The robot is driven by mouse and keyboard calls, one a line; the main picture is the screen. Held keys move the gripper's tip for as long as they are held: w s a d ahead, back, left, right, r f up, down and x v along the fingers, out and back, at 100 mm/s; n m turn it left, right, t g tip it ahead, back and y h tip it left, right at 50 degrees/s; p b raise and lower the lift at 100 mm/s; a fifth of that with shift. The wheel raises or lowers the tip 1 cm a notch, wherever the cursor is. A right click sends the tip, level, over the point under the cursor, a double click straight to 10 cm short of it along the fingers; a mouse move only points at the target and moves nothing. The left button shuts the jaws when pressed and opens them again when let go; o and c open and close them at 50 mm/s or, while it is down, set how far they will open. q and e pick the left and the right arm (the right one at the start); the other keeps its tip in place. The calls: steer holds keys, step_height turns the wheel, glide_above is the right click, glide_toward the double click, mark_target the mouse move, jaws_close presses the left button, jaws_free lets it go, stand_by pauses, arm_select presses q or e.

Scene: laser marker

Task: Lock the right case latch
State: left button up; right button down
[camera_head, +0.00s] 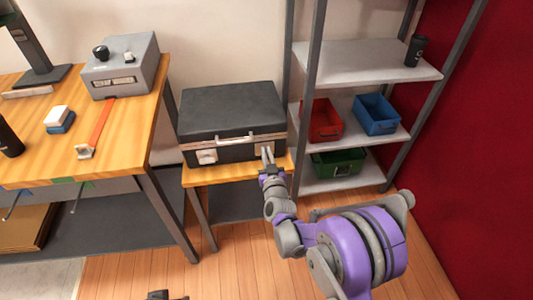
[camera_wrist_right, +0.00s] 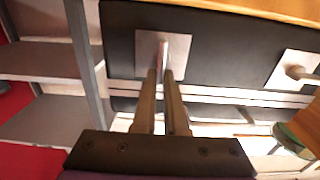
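The black case (camera_head: 230,108) lies closed on a small wooden stand, its front edge toward me with a pale handle (camera_head: 236,138). Its right latch (camera_head: 265,151) is a pale plate with a small lever; it also shows in the right wrist view (camera_wrist_right: 180,58), where the lever stands out from the plate. The left latch (camera_head: 207,157) shows in the wrist view too (camera_wrist_right: 290,68). My right gripper (camera_head: 267,155) is at the right latch, its fingers slightly parted. In the wrist view its fingertips (camera_wrist_right: 160,73) line up with the lever; contact is unclear.
A workbench (camera_head: 130,160) with a grey device (camera_head: 121,66) stands at the left. A metal shelf (camera_head: 365,65) with red (camera_head: 322,122), blue (camera_head: 376,115) and green (camera_head: 338,162) bins stands close at the right. A dark part at the bottom edge may be my left gripper.

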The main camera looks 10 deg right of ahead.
stand_by(0.5)
steer(key=m, duration=0.2)
steer(key=d+m, duration=0.1)
steer(key=m, duration=0.1)
steer(key=shift+f+m+b, duration=0.15)
steer(key=shift+m+b, duration=0.15)
steer(key=shift+m, duration=0.1)
steer(key=m, duration=0.4)
steer(key=shift+d+f, duration=0.2)
steer(key=shift+d, duration=0.05)
steer(key=m, duration=0.3)
steer(key=m+b, duration=0.1)
steer(key=m, duration=0.1)
steer(key=shift+d+f, duration=0.2)
steer(key=shift+f, duration=0.15)
steer(key=shift+f+m, duration=0.15)
steer(key=shift+m, duration=0.85)
steer(key=shift+f+m, duration=0.15)
steer(key=shift+m, duration=0.85)
steer(key=shift+b, duration=0.3)
steer(key=c, duration=1)
jaws_free()
steer(key=shift+o, duration=0.2)
